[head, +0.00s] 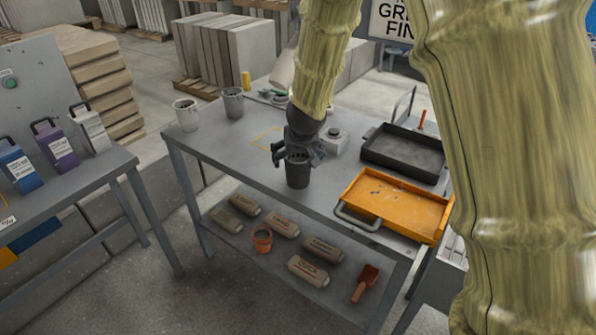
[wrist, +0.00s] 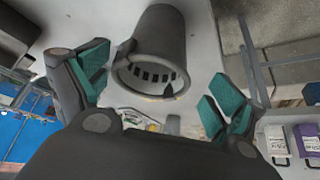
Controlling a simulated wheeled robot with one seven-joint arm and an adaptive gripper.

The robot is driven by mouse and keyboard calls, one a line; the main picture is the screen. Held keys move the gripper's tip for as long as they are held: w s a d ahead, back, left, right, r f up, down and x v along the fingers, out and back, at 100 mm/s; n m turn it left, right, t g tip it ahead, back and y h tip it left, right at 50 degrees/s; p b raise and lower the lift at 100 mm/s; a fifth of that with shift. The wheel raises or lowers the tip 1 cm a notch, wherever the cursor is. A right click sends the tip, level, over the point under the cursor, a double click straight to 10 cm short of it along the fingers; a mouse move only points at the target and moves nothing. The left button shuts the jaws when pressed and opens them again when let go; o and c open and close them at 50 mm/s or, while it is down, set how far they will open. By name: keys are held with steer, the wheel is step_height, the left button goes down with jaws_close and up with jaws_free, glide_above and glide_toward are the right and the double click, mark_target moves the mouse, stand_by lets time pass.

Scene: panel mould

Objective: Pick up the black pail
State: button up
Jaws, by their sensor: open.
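The black pail (head: 298,174) stands upright near the front edge of the grey table, directly below my gripper (head: 299,151). In the wrist view the pail (wrist: 160,35) lies between the two spread fingers, its round mouth facing the camera and dark slots showing inside. My gripper (wrist: 155,85) is open, with a teal-padded finger on each side of the pail. A gap shows between each finger and the pail wall. The pail's far side and base are partly hidden.
An orange tray (head: 393,205) and a black tray (head: 403,152) lie to the right. A white pail (head: 187,115) and a grey pail (head: 233,103) stand back left. A white box-like device (head: 335,141) sits close behind my gripper. The table left of the black pail is clear.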

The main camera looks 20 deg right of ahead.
mark_target(299, 160)
steer(key=f, duration=0.1)
steer(key=w+d+f, duration=0.1)
steer(key=shift+w+f, duration=0.25)
steer(key=shift+f, duration=0.1)
steer(key=shift+x, duration=0.75)
steer(key=c, duration=1)
steer(key=shift+c, duration=0.2)
steer(key=shift+r, duration=0.15)
